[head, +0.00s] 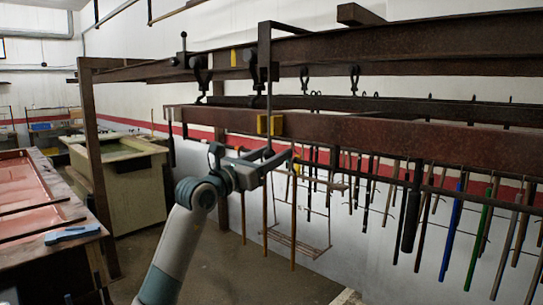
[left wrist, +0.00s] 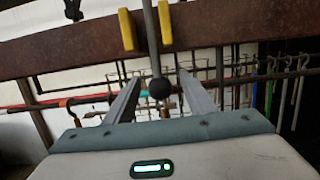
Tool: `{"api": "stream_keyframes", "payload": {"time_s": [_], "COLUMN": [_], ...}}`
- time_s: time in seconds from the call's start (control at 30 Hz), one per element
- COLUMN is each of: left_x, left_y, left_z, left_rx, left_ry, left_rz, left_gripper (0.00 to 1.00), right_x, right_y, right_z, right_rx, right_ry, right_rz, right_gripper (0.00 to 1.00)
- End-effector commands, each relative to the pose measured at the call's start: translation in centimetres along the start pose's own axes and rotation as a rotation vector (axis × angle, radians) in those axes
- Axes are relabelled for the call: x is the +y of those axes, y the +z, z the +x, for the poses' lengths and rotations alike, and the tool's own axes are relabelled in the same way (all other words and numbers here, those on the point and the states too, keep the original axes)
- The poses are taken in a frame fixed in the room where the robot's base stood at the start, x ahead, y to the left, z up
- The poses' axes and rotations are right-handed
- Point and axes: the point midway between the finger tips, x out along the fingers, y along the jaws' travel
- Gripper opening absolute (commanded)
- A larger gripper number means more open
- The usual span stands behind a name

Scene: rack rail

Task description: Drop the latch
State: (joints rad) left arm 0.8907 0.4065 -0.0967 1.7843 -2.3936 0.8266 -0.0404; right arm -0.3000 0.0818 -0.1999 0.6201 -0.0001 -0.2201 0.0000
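The likely latch is a dark vertical rod (head: 268,98) hanging down the face of the rusty rail, with a round black knob at its lower end. In the left wrist view the knob (left wrist: 159,88) is between my two grey fingers, with a visible gap on each side. The rod passes between two yellow guide pieces (left wrist: 165,26); the yellow part (head: 270,125) also shows on the rail in the head view. My left gripper (head: 277,154) is open just below the rail, around the knob. Whether the fingers are level with it in depth is unclear. My right gripper is not in view.
The rusty lower rail (head: 360,133) runs across above my gripper. Several rods and tubes hang behind and to the right, including a blue one (head: 452,228) and a green one (head: 481,240). A steel post (head: 95,160) and a tank (head: 120,185) stand left.

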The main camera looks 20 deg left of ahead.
Motion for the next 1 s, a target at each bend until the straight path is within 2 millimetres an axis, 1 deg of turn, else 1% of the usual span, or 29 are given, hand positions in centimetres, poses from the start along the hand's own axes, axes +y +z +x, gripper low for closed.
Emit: {"api": "stream_keyframes", "payload": {"time_s": [0.23, 0.37, 0.9, 1.0], "left_x": [0.0, 0.0, 0.0, 0.0], "left_y": [0.0, 0.1, 1.1, 1.3], "left_z": [-0.2, -0.9, -6.0, -6.6], "left_rx": [0.0, 0.0, 0.0, 0.001], "left_ry": [0.0, 0.0, 0.0, 0.0], "left_rz": [0.0, 0.0, 0.001, 0.0], "left_gripper": [0.5, 0.5, 0.5, 0.5], "right_x": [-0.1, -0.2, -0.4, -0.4], "right_y": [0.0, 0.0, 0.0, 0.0], "right_z": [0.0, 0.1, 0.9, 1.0], "right_rx": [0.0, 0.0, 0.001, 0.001], "right_ry": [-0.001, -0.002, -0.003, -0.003], "right_rz": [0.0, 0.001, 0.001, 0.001], "right_gripper": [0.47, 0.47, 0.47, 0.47]}}
